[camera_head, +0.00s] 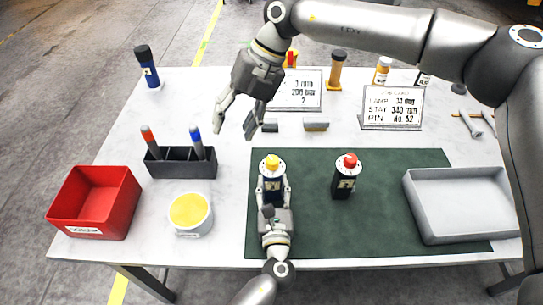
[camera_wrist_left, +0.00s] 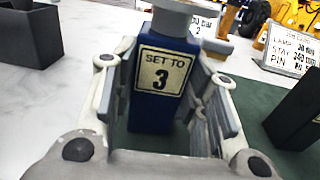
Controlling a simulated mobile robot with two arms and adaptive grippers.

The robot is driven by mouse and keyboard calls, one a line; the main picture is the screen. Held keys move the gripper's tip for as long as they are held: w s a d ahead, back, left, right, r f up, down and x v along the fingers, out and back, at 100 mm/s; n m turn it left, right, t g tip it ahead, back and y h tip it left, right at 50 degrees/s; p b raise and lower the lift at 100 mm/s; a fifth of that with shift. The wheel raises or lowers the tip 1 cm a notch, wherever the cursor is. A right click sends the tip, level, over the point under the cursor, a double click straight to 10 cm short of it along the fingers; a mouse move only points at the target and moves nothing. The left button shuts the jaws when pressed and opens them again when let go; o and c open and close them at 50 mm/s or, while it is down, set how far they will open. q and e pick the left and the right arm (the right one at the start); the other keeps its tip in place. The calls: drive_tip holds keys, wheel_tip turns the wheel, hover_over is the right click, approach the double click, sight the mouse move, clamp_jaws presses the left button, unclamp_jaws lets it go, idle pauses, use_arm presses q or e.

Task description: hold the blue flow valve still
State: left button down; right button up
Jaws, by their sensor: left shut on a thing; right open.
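The blue flow valve (camera_head: 272,183) with a yellow knob stands upright on the dark green mat (camera_head: 400,225). My left gripper (camera_head: 273,190) is shut on it from the near side. In the left wrist view, the valve's blue body (camera_wrist_left: 152,112) with its "SET TO 3" label sits between the fingers; its knob is cut off at the top. My right gripper (camera_head: 233,130) is open and empty above the table, behind and left of the valve.
A black valve with a red knob (camera_head: 345,178) stands right of the blue one. A grey tray (camera_head: 412,205) lies at the right. A red bin (camera_head: 75,215), a yellow-filled tub (camera_head: 189,230) and a pen holder (camera_head: 180,168) stand left. Signs (camera_head: 392,107) and bottles line the back.

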sight(272, 159)
drive_tip(key=w+d+f+n+t+h, duration=0.2)
drive_tip(key=d+h, duration=0.3)
drive_tip(key=d, duration=0.2)
wheel_tip(272, 159, down, 11)
drive_tip(key=shift+s+d+f, duration=0.15)
drive_tip(key=c, duration=1)
drive_tip(key=shift+c, duration=0.2)
